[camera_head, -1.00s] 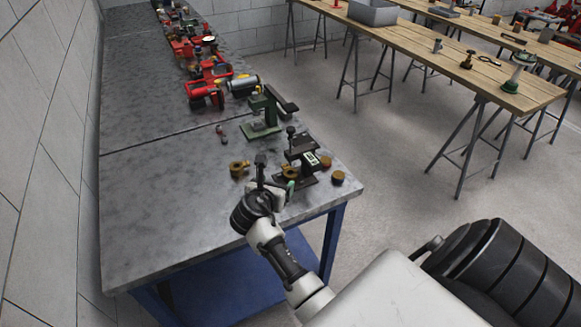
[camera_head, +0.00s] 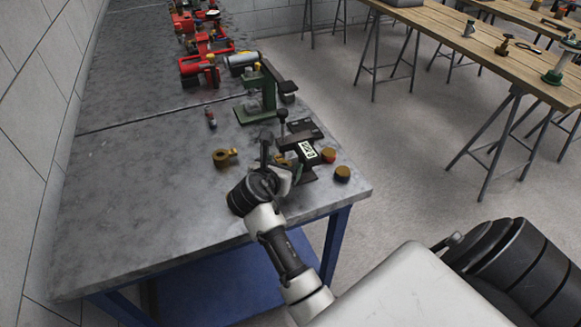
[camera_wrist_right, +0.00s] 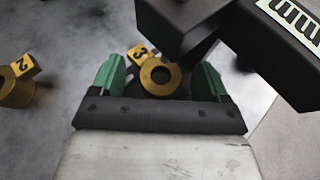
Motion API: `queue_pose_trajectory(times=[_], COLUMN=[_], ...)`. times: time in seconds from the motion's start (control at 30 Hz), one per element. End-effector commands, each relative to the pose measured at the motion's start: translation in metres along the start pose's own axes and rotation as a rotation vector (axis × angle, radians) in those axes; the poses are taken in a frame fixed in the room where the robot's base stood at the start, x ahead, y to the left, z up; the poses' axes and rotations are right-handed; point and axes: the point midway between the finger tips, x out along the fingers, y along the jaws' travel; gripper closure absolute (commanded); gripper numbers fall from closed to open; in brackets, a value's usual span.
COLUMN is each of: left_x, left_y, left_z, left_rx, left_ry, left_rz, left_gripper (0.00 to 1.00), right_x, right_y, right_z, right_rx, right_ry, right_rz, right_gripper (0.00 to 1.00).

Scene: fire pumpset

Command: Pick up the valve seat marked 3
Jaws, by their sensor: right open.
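The valve seat marked 3 (camera_wrist_right: 158,77) is a brass ring with a yellow tag in the right wrist view. It lies on the grey bench top, ahead of and between the green fingertips of my right gripper (camera_wrist_right: 160,78). The gripper is open, with space on both sides of the ring; I cannot tell whether the fingers reach its depth. In the head view my right gripper (camera_head: 279,168) is low over the bench's near end and mostly hides this seat. My left gripper is in neither view.
A dark device with a white label (camera_head: 307,151) stands close beside the gripper and overhangs in the wrist view (camera_wrist_right: 185,30). The valve seat marked 2 (camera_wrist_right: 18,85) lies left. Two brass caps (camera_head: 342,173) sit right. A green stand (camera_head: 262,92) is behind.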

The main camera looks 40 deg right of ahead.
Motion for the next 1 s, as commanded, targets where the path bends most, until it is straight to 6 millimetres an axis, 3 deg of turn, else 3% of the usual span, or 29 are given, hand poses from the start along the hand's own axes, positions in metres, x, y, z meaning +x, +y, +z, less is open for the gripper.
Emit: queue_pose_trajectory(times=[0.1, 0.3, 0.77, 1.0], left_x=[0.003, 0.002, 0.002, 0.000], left_y=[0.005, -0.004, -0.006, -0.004], left_z=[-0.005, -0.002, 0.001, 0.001], left_rx=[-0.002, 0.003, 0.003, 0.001], left_ry=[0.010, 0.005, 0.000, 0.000], left_rz=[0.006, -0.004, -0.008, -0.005], left_gripper=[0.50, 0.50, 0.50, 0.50], right_x=[0.000, 0.000, 0.000, -0.001], right_y=[-0.001, -0.001, -0.001, -0.001], right_z=[-0.002, -0.002, -0.001, 0.000], right_rx=[-0.001, -0.001, -0.001, -0.001], right_ry=[0.002, 0.002, 0.000, 0.000], right_rz=[-0.002, -0.002, -0.002, -0.002], right_gripper=[0.23, 0.25, 0.95, 0.95])
